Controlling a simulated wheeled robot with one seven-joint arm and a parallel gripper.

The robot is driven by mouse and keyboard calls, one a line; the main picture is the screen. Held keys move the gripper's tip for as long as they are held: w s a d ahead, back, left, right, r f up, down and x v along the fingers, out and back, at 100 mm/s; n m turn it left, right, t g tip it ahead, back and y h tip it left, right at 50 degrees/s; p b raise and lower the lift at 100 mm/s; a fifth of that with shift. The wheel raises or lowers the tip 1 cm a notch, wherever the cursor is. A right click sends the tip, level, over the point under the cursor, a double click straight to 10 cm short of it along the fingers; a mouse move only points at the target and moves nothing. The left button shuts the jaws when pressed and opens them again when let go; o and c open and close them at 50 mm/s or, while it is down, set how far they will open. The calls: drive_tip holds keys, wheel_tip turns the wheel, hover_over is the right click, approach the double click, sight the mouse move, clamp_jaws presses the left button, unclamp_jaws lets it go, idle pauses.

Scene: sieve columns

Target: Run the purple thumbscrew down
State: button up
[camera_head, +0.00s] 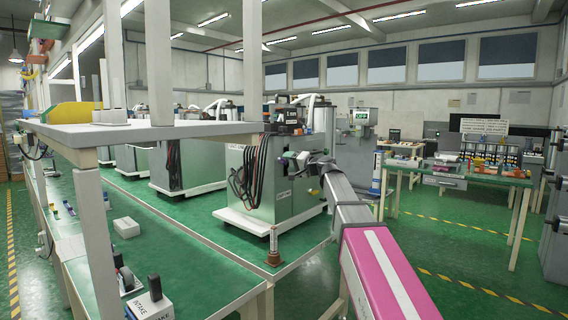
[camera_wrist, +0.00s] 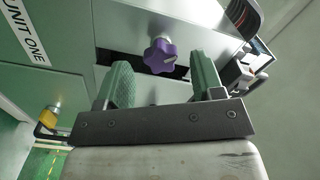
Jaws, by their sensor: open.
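The purple thumbscrew (camera_wrist: 160,56) is a lobed knob on a short silver stem, on the grey-green cabinet (camera_wrist: 45,85) labelled UNIT ONE. It stands over a dark slot in the panel. My gripper (camera_wrist: 161,63) is open, with its two green ribbed fingers to the left and right of the knob in the wrist view. Gaps show on both sides, so neither finger touches it. In the head view my gripper (camera_head: 304,164) is at the upper right side of the cabinet (camera_head: 266,178). The thumbscrew cannot be made out clearly there.
A yellow knob (camera_wrist: 48,117) on the cabinet shows low left in the wrist view. A dark bracket (camera_wrist: 238,75) juts out at right. Dark cables (camera_head: 250,175) hang on the cabinet's front. A brown-based post (camera_head: 273,246) stands on the bench corner nearer me.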

sight(285, 161)
drive_tip(key=shift+x, duration=1.75)
drive_tip(key=c, duration=0.9)
drive_tip(key=shift+m, duration=0.3)
drive_tip(key=shift+r+m, duration=0.1)
drive_tip(key=shift+m, duration=2.6)
